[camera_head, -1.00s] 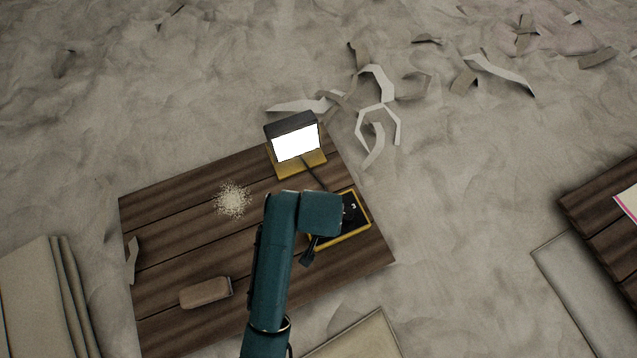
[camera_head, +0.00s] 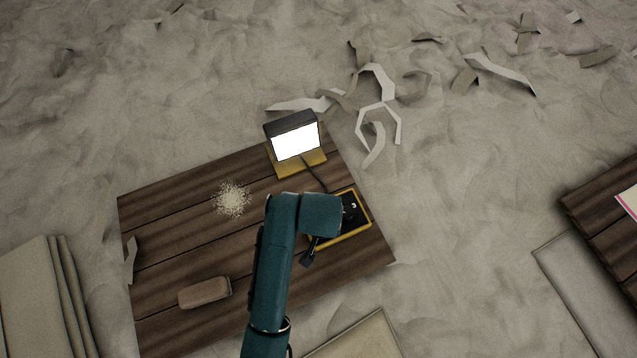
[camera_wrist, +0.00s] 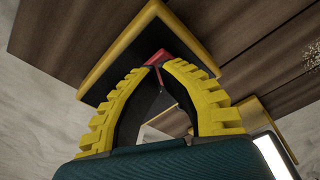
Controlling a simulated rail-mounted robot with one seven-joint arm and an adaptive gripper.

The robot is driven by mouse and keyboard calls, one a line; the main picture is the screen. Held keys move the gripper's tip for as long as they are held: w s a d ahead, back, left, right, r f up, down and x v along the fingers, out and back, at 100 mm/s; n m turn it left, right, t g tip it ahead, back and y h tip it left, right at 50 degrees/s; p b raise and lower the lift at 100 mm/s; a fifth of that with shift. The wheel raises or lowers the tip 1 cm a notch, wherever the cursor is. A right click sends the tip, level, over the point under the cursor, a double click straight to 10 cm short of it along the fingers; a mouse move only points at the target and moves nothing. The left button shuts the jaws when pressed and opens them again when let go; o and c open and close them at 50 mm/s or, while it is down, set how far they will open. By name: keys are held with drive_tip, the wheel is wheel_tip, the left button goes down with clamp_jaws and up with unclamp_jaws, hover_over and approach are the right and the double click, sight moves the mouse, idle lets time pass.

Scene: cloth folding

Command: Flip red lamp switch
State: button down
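The lamp (camera_head: 292,140) has a dark housing, a bright white panel and a yellow base, and stands at the board's far edge. A yellow-rimmed black switch box (camera_head: 364,212) lies nearer, partly hidden by my arm. My gripper (camera_wrist: 164,65) has curved yellow-and-black fingers with the tips drawn close together, right at the red switch. Whether they touch or pinch it is unclear. In the head view the fingers are mostly hidden behind my arm.
The dark plank board (camera_head: 170,240) holds a pale crumb pile (camera_head: 232,199) and a brown block (camera_head: 204,292). A dark cord (camera_head: 314,172) runs from the lamp to the box. Folded cloth (camera_head: 40,295) lies left; paper scraps (camera_head: 378,85) lie beyond the board.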

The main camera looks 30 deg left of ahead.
drive_tip(key=shift+f+b, duration=0.3)
drive_tip(key=shift+f, duration=0.4)
wheel_tip(320, 180, up, 3)
drive_tip(key=p, duration=0.3)
drive_tip(key=shift+f, duration=0.15)
drive_tip(key=shift+r, duration=2.2)
drive_tip(key=shift+d, duration=0.1)
